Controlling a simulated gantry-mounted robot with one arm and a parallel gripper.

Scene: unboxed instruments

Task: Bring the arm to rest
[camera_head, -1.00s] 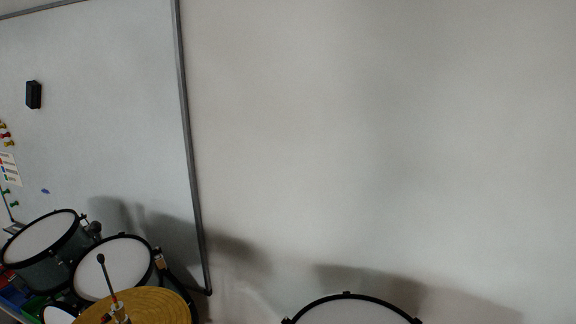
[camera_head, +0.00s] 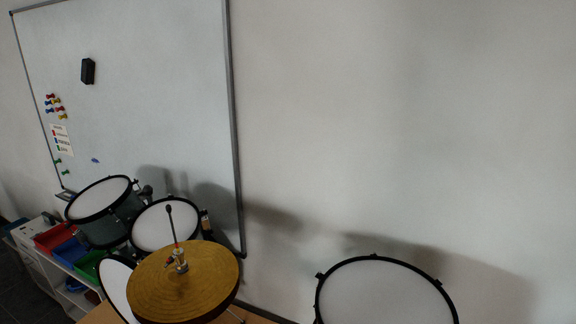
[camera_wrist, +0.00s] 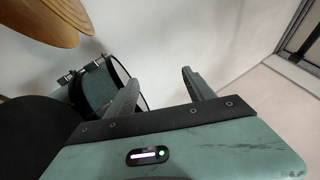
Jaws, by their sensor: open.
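My gripper (camera_wrist: 160,92) shows in the wrist view, its two dark fingers apart with nothing between them. Pale wall and floor show past the fingertips. A drum (camera_wrist: 97,88) is behind the left finger, and part of a gold cymbal (camera_wrist: 45,18) is at the upper left. My gripper does not show in the head view.
In the head view, a gold cymbal (camera_head: 183,285) stands before two tom drums (camera_head: 100,199) (camera_head: 165,226). A larger drum (camera_head: 385,295) is at the lower right. A whiteboard (camera_head: 150,100) hangs on the wall. Shelves with coloured bins (camera_head: 70,252) stand at the left.

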